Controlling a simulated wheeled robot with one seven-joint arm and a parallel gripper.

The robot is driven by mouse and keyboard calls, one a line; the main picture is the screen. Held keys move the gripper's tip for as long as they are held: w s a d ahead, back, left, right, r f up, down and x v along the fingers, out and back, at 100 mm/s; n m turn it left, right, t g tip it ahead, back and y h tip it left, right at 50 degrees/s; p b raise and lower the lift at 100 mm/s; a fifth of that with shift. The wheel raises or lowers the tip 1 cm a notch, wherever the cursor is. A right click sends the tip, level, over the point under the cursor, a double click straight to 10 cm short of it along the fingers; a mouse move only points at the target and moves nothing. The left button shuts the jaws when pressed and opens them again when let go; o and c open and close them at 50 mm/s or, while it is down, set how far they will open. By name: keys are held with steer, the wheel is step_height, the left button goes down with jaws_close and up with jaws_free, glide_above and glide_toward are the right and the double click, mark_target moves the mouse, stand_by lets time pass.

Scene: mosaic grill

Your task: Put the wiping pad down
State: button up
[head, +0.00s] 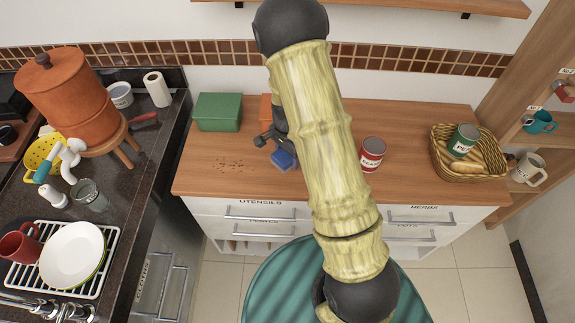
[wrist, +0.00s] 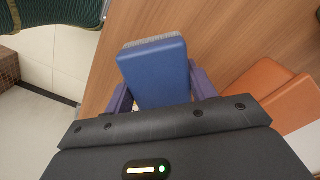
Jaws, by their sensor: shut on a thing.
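The blue wiping pad (head: 284,160) is at my gripper (head: 272,146) over the wooden counter (head: 335,183), left of my arm in the head view. In the wrist view the pad (wrist: 158,68) shows a blue block with a pale bristly edge, between the two purple fingers of my gripper (wrist: 163,88). The gripper is shut on it. I cannot tell whether the pad touches the counter. Dark crumbs (head: 230,165) lie scattered on the counter to the left of the pad.
A green box (head: 218,111) and an orange item (head: 265,108) stand at the counter's back. A red-labelled can (head: 372,154) stands right of my arm. A wicker basket (head: 468,165) holds bread and a can. Counter between can and basket is clear.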

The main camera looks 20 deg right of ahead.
steer(key=shift+f, duration=0.7)
step_height(320, 180, down, 4)
steer(key=shift+f+p, duration=0.1)
steer(key=shift+p, duration=0.3)
steer(key=shift+s+f+b, duration=0.1)
steer(key=shift+f+b, duration=0.2)
